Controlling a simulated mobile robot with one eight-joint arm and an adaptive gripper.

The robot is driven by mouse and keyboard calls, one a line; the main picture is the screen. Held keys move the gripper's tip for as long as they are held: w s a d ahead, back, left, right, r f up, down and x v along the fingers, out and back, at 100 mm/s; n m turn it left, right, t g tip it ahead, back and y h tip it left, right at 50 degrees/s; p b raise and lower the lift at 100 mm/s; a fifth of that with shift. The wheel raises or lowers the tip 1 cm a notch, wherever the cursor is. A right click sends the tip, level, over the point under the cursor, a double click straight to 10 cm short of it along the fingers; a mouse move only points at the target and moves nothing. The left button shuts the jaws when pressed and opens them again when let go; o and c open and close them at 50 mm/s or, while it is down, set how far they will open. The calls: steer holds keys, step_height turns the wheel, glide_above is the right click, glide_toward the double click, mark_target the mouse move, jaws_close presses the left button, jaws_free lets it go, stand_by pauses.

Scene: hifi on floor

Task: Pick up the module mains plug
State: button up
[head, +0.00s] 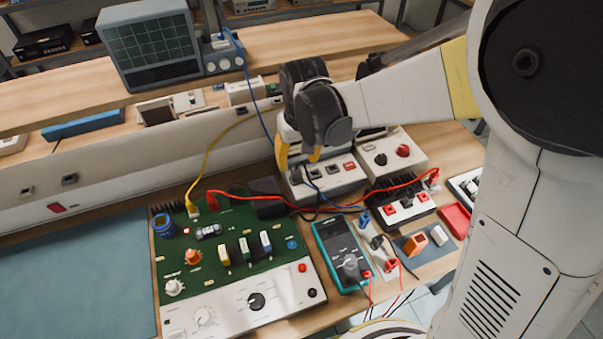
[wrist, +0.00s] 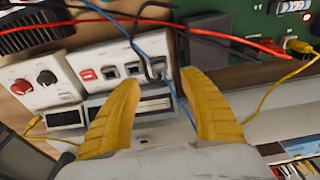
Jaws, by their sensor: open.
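My gripper (head: 298,156) is open above a white socket unit (head: 336,178) with a red switch. In the wrist view its two yellow fingers (wrist: 160,80) stand apart, with nothing held between them. A black cable loop (wrist: 143,42) runs down to the socket unit (wrist: 100,62) between the fingertips, beside a blue lead. The dark end of this cable may be the module mains plug, but its shape is too small and blurred to be sure. In the head view the fingers partly hide this spot.
A green circuit board (head: 230,250) with knobs lies at front left, a teal multimeter (head: 340,252) to its right. A black box (wrist: 207,42) sits beside the socket unit. Red, blue and yellow leads cross close to the fingers. A white bench rail (head: 120,170) runs behind.

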mark_target(297, 171)
steer(key=f+b, duration=0.1)
steer(key=f, duration=0.1)
steer(key=w+f+b, duration=0.1)
steer(key=f, duration=0.2)
steer(key=w+f+b, duration=0.1)
steer(key=f, duration=0.2)
steer(key=shift+a, duration=0.15)
steer(key=shift+r, duration=0.1)
steer(key=shift+c, duration=0.5)
steer(key=shift+s, duration=0.1)
jaws_close()
